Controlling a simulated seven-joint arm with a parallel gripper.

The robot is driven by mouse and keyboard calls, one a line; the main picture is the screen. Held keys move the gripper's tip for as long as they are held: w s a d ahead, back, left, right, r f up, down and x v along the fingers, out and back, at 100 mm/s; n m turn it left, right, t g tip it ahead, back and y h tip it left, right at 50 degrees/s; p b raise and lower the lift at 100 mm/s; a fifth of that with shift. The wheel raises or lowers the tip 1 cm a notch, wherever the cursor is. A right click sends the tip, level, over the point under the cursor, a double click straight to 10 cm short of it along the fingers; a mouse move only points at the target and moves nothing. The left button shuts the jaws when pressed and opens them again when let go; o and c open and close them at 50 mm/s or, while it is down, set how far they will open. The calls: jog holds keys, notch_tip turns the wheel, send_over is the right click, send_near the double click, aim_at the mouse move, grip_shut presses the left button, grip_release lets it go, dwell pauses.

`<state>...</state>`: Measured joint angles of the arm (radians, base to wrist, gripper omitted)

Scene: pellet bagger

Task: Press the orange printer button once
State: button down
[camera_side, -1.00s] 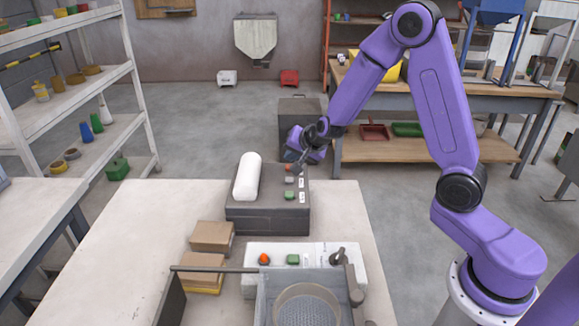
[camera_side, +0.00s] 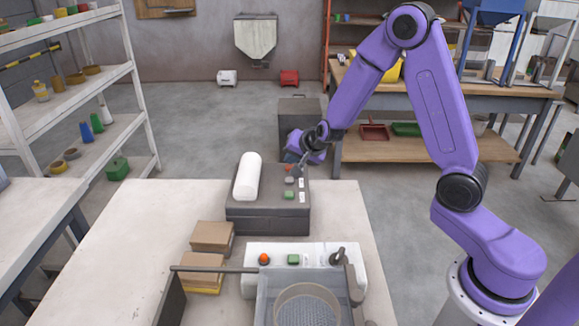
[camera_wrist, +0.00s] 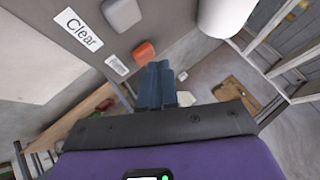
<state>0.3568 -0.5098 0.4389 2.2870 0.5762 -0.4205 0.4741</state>
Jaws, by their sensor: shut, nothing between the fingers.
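The printer is a dark grey box (camera_side: 268,219) with a white roll on it, standing on the pale table. Its orange button (camera_side: 289,168) is at the far end of a column of buttons, beyond a grey one and a green one. In the wrist view the orange button (camera_wrist: 144,53) lies just beyond and slightly left of my fingertips. My gripper (camera_side: 302,170) is shut and empty, with its fingers pointing down close to the orange button. The wrist view shows the closed bluish fingers (camera_wrist: 159,75). I cannot tell whether they touch the button.
The grey button (camera_wrist: 123,14) sits beside the orange one, near a "Clear" label (camera_wrist: 78,27). The green button (camera_side: 289,195) is nearer the front. The white roll (camera_side: 247,177) rises left of the buttons. Cardboard boxes (camera_side: 212,236) and a white control panel (camera_side: 325,251) stand in front.

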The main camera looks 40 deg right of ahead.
jog(key=shift+f, duration=0.45)
dwell(1.0)
jog(key=shift+r, duration=3.4)
